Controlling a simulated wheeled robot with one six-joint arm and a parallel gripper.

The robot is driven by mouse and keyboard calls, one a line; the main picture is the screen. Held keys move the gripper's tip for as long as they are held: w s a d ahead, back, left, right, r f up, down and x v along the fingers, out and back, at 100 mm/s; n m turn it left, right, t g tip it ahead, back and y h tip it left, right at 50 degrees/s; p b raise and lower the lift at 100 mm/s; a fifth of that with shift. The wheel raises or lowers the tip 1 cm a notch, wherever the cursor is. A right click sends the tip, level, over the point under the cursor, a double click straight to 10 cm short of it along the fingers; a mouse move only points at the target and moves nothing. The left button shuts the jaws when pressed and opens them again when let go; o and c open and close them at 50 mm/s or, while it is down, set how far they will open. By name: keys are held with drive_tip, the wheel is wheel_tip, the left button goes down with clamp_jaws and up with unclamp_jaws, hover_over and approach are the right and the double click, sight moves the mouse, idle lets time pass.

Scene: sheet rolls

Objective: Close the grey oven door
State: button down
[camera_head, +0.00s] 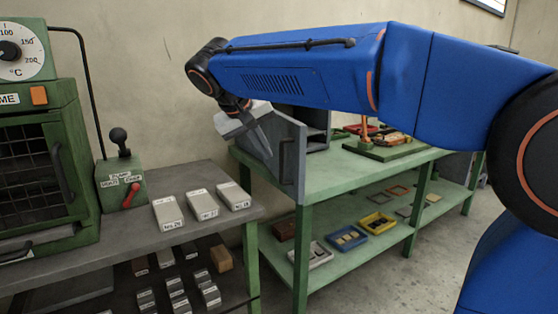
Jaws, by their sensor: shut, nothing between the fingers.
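The grey oven (317,128) stands on the left end of the green table, partly hidden behind my blue arm and its own door. Its grey door (292,172) stands open, swung out toward the camera past the table's near edge. A dark upright handle shows on the door's face. My gripper (268,154) is shut and empty, pointing down in front of the left face of the door. I cannot tell whether its fingertips touch the door.
A grey bench (190,240) with several labelled blocks and a switch box (122,187) lies at left, beside a green oven (75,130). The green table (350,175) carries fixtures at the back and trays on its lower shelf. Bare floor shows at right.

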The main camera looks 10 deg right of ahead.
approach(295, 176)
wheel_tip(295, 176, down, 3)
drive_tip(key=w+a, duration=0.1)
drive_tip(key=a, duration=0.1)
drive_tip(key=shift+w+d+f, duration=0.15)
drive_tip(key=shift+d, duration=0.8)
drive_tip(key=shift+w+d+f, duration=0.15)
drive_tip(key=shift+w+d, duration=0.05)
drive_tip(key=shift+d, duration=0.8)
